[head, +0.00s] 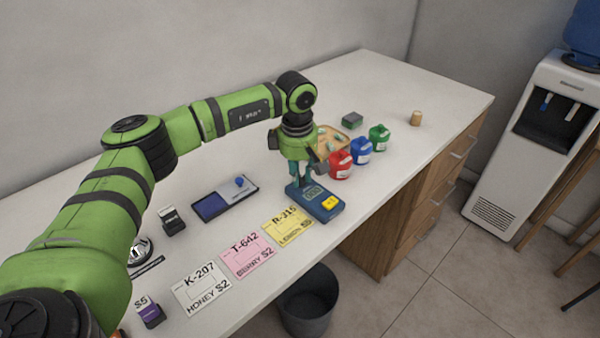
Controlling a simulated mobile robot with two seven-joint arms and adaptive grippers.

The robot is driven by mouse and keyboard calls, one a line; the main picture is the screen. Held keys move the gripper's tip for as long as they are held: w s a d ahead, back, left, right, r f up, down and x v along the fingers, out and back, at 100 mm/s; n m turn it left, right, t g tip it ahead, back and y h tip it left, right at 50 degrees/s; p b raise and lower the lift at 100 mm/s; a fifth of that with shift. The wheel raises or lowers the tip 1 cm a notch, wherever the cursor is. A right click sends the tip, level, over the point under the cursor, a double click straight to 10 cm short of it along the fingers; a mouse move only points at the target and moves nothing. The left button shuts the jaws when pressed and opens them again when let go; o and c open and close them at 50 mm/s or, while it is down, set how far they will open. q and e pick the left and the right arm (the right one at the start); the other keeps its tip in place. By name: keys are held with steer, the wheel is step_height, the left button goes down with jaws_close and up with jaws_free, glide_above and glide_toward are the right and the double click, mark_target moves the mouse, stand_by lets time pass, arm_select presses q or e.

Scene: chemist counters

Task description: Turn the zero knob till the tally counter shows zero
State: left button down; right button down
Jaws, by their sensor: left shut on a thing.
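The tally counter (323,208) is a small blue device with a yellow button and a small display, lying on the white counter near its front edge. My left gripper (300,180) comes down over the counter's back left part and is shut on the zero knob there. The fingers hide the knob, so its turn cannot be seen. The display's digits are too small to read. My right gripper is not in view.
Red (341,165), blue (361,151) and green (379,138) jugs stand just beyond the gripper, by a tan tray (350,148). Yellow (287,226), pink (247,254) and white (202,288) cards lie left of the counter. A blue-grey tray (212,206) lies behind them.

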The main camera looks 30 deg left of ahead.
arm_select(q)
steer(key=c, duration=1.1)
jaws_free()
step_height(320, 180, up, 12)
steer(key=shift+s, duration=0.4)
steer(key=shift+f, duration=0.1)
